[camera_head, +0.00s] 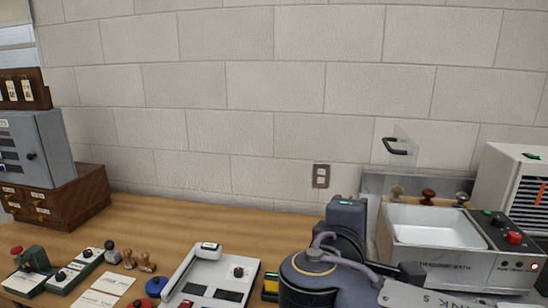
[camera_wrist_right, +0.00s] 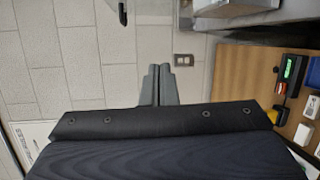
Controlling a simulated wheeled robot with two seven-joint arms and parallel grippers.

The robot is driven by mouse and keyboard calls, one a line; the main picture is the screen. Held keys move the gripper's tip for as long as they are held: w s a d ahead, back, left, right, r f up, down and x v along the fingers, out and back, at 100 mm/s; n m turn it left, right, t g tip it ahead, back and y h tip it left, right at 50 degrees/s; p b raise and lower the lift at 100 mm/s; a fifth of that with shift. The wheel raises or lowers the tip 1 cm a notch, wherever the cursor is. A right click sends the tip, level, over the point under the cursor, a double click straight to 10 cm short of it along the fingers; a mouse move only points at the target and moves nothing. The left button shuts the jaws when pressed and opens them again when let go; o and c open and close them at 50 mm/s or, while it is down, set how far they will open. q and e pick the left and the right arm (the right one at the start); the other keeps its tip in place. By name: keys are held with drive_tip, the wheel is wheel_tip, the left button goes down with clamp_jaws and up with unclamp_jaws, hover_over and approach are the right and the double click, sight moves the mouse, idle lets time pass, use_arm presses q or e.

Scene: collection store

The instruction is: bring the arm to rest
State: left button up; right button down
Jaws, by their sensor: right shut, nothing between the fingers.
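My right gripper (camera_wrist_right: 159,72) shows in the right wrist view, its two grey fingers side by side and shut with nothing between them. It is in the air and points toward the pale block wall. In the head view, dark links of my right arm fill the bottom middle and right, over the bench front; its fingers cannot be made out there. My left gripper is not in view.
The wooden bench (camera_head: 225,217) runs along the wall. A white tray-like bath (camera_head: 430,227) with a raised clear lid and black handle (camera_head: 397,147) stands right of my arm. A white device (camera_head: 212,272), stamps (camera_head: 137,261) and cards lie left. A wall socket (camera_head: 321,176) is behind.

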drive_tip(key=s+d+f+m+g+y+p, duration=0.1)
drive_tip(key=s+d+f+m+g+y, duration=0.2)
drive_tip(key=d+f, duration=0.35)
drive_tip(key=s+d+f+m+g+y+p, duration=0.1)
drive_tip(key=s+d+f+m+g, duration=0.1)
drive_tip(key=s+d+f+g, duration=0.5)
drive_tip(key=s+a+f+m+y+p, duration=0.1)
drive_tip(key=s+a+f+m+y, duration=0.2)
drive_tip(key=s+m+y, duration=0.1)
drive_tip(key=s+a+f+m+t+y+p, duration=0.1)
drive_tip(key=s+a+f+m+y, duration=0.2)
drive_tip(key=s+m, duration=0.2)
drive_tip(key=shift+s+a+f+m+y+p, duration=0.3)
drive_tip(key=shift+s+a+m+y, duration=0.1)
drive_tip(key=shift+m, duration=0.3)
